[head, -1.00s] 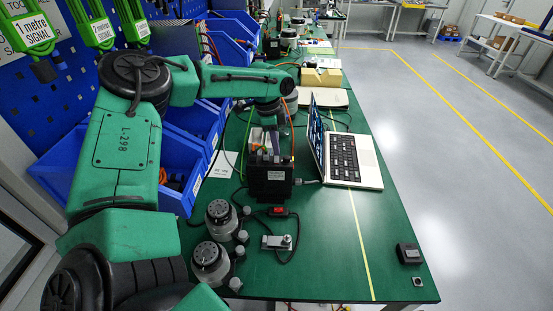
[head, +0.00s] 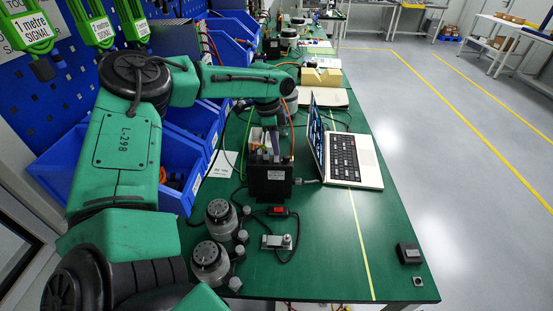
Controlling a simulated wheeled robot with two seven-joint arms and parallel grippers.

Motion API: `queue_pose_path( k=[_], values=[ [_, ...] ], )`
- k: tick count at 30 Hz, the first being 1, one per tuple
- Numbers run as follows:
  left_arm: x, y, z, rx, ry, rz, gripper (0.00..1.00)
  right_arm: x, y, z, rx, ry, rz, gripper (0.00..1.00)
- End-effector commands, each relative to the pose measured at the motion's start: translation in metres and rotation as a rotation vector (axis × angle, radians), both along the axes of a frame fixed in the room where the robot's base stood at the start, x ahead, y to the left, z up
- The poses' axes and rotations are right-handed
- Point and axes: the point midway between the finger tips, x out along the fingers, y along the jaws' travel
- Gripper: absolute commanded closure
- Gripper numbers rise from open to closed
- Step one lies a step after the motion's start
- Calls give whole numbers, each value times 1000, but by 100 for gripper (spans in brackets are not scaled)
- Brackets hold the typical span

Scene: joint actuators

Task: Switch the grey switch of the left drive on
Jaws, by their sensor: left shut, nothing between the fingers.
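My left gripper (head: 268,147) points down at the black box-shaped unit (head: 270,181) in the middle of the green bench. It is shut and empty. Its fingertips are small and partly merge with the top of the box, so I cannot tell whether they touch it. Two round grey drives with black tops stand in front of the box: one farther back (head: 221,214) and one nearer (head: 210,259). I cannot make out a grey switch or its position on any of these. My right gripper is not in view.
An open laptop (head: 350,160) stands just right of the box. A cable with a red switch (head: 278,211) and a small metal bracket (head: 276,242) lie in front. Blue bins (head: 165,180) line the left.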

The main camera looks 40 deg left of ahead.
Motion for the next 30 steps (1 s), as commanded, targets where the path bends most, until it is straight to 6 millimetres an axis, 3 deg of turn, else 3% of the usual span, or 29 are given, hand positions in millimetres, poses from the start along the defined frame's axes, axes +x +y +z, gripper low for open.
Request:
queue_pose_path(
  k=[30],
  values=[
    [0, 0, -16, -1, 1, 0, 100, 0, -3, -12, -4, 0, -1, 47]
  ],
)
